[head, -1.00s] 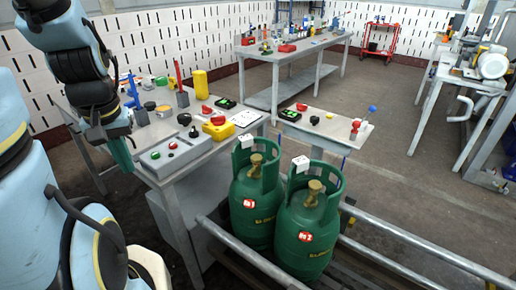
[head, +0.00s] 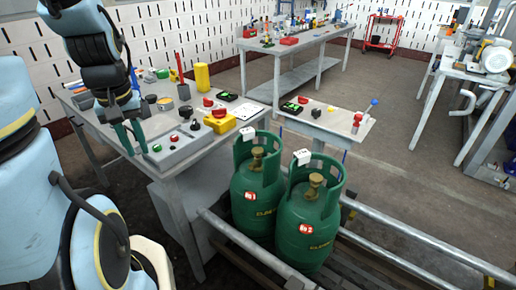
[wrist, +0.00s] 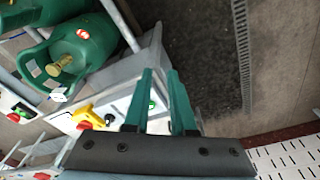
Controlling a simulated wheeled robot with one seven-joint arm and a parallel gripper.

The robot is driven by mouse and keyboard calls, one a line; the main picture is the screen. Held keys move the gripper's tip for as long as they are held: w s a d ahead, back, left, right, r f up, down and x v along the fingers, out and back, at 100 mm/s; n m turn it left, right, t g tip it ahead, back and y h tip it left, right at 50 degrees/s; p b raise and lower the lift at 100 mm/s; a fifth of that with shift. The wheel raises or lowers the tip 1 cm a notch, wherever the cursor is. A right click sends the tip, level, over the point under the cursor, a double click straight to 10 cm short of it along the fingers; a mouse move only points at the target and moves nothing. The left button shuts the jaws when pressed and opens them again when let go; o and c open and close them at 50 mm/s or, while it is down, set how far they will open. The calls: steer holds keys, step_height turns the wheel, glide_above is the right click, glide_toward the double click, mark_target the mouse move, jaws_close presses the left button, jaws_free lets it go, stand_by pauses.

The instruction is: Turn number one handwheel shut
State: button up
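Two green gas cylinders stand side by side, each with a brass handwheel inside its collar. The left one, cylinder number one (head: 265,212), bears a red No 1 label, and its handwheel (head: 257,158) faces up. Cylinder number two (head: 305,243) is to its right, with its own handwheel (head: 315,185). My gripper (head: 134,151) is open and empty, pointing down near the bench's front left edge, well left of both cylinders. In the wrist view its green fingers (wrist: 160,70) are apart with nothing between them. A brass handwheel (wrist: 58,66) shows there at upper left.
A grey control box (head: 188,143) with buttons and a yellow box (head: 220,123) sit on the grey bench, close to my gripper. Metal rails (head: 390,267) run beside the cylinders. A small side table (head: 335,130) stands behind them. The floor at right is open.

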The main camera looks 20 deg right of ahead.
steer(key=shift+o, duration=1.4)
steer(key=w+d+n, duration=0.1)
steer(key=w+d, duration=0.6)
steer(key=shift+d+f+n, duration=0.35)
steer(key=shift+d+n, duration=0.05)
steer(key=o, duration=0.3)
steer(key=w+d+f+n, duration=0.2)
steer(key=w+d, duration=0.3)
steer(key=d, duration=0.5)
steer(key=shift+f+g+p, duration=0.15)
steer(key=shift+g+p, duration=0.25)
steer(key=o, duration=0.3)
steer(key=w+d+f+n, duration=0.1)
steer(key=d+f+n, duration=0.1)
steer(key=d, duration=0.8)
steer(key=shift+w+f, duration=0.4)
steer(key=shift+f, duration=0.2)
steer(key=n, duration=0.2)
glide_toward(258, 150)
steer(key=shift+g, duration=0.3)
steer(key=f+p, duration=0.1)
steer(key=f, duration=0.1)
steer(key=f+p, duration=0.2)
steer(key=f, duration=0.1)
steer(key=f+p, duration=0.1)
steer(key=f, duration=0.2)
steer(key=shift+w+d+f, duration=0.1)
steer(key=shift+w+f, duration=0.05)
steer(key=shift+w, duration=0.1)
jaws_close()
